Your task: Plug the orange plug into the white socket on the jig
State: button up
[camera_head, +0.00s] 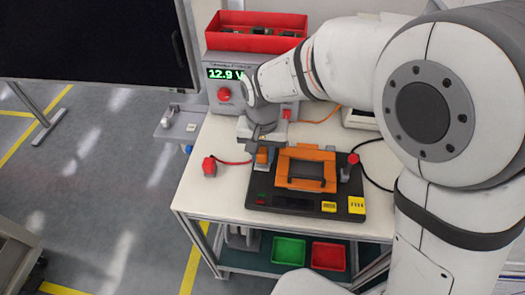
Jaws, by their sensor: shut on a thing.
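My gripper (262,143) points down over the left end of the jig, above its dark base. It is shut on a small orange piece, the orange plug (262,156), partly covered by the fingers. The jig is a dark base plate (256,203) with an orange hinged frame (306,151) on top. I cannot make out the white socket; it is too small or hidden near the gripper. Whether the plug touches anything below it cannot be told from this view.
A grey power unit (224,110) showing 12.9 stands at the back left, with a red bin (257,42) above it. A red plug (209,167) lies left of the jig. A red knob (352,160) stands on the jig's right. Green (289,250) and red trays (328,256) sit below.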

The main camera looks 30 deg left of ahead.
jog(key=shift+f, duration=0.25)
jog(key=o, duration=1.1)
jog(key=shift+r, duration=0.1)
jog(key=shift+c, duration=0.2)
notch_tip(320, 180, up, 8)
jog(key=shift+f, duration=0.1)
jog(key=w+d+r+m+t, duration=0.1)
jog(key=w+d+r, duration=0.15)
jog(key=d, duration=0.75)
jog(key=w+d+r+m, duration=0.1)
jog(key=w+d, duration=0.2)
jog(key=d, duration=0.6)
jog(key=s+d+m+t, duration=0.1)
jog(key=s+d, duration=0.3)
jog(key=d, duration=0.6)
jog(key=s+d+f+m, duration=0.1)
jog(key=s+d, duration=0.3)
jog(key=d, duration=0.6)
jog(key=shift+d+f+m+t, duration=0.15)
jog(key=shift+m+t, duration=0.15)
jog(key=shift+t, duration=0.1)
